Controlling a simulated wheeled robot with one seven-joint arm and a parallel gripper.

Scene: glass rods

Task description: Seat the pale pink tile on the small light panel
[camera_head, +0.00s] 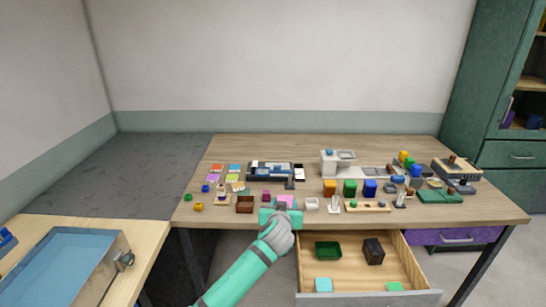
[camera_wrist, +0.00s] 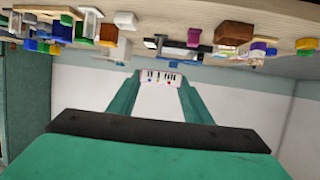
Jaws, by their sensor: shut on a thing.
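In the head view a pink tile (camera_head: 285,200) shows at the fingertips, which I take as the pale pink tile, held clear of the table. I cannot tell for sure which thing is the small light panel. A small white-and-dark panel (camera_head: 299,173) lies farther back, beside a dark tray-like device (camera_head: 268,171).
A magenta block (camera_head: 266,196) and a brown box (camera_head: 244,205) stand left of my gripper, a white cup (camera_head: 311,204) right of it. Several coloured tiles lie at the left, several blocks at the right. The open drawer (camera_head: 340,280) juts out below. The table's back strip is clear.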

